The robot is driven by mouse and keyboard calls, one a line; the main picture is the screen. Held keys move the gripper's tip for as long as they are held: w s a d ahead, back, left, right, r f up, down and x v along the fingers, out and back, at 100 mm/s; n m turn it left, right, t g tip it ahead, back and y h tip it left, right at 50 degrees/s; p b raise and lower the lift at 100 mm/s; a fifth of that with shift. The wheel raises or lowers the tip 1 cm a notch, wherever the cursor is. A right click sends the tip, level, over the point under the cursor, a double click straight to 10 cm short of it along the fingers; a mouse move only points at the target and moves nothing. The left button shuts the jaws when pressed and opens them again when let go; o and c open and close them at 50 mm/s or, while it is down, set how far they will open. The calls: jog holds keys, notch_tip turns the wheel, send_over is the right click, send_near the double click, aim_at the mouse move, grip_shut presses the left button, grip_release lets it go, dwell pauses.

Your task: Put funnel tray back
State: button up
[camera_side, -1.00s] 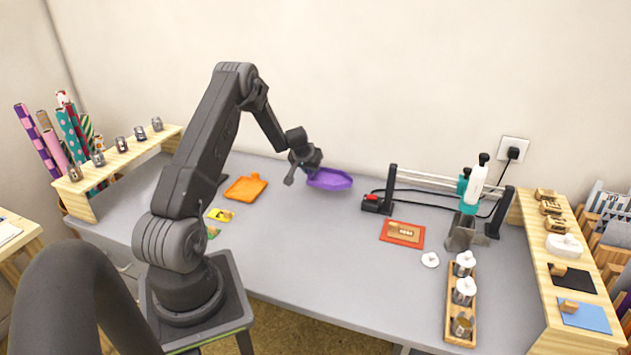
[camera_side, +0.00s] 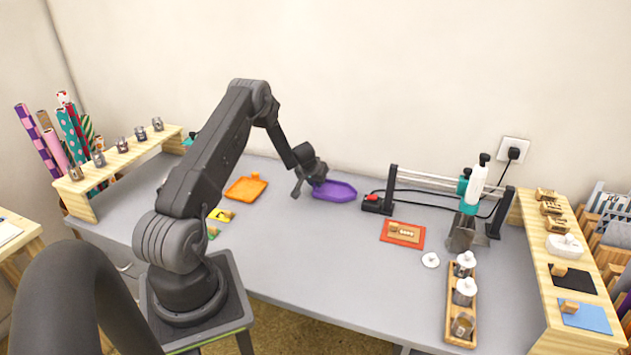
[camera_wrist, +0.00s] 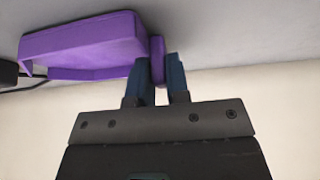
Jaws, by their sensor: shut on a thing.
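The purple funnel tray (camera_side: 335,192) is at the back of the grey table, left of the black-ended rack. My gripper (camera_side: 312,182) is at its left end. In the wrist view the two blue fingers (camera_wrist: 157,78) are shut on a purple tab at the end of the tray (camera_wrist: 85,48). The tray looks level and close to the tabletop; I cannot tell whether it touches it. An orange tray (camera_side: 246,188) lies flat on the table left of my gripper.
A black rack with a red switch (camera_side: 373,198) and cables stands just right of the purple tray. A red-orange pad (camera_side: 402,234) lies in front of it. The wall is close behind. The table's front middle is clear.

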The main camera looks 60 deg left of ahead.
jog(key=o, duration=0.7)
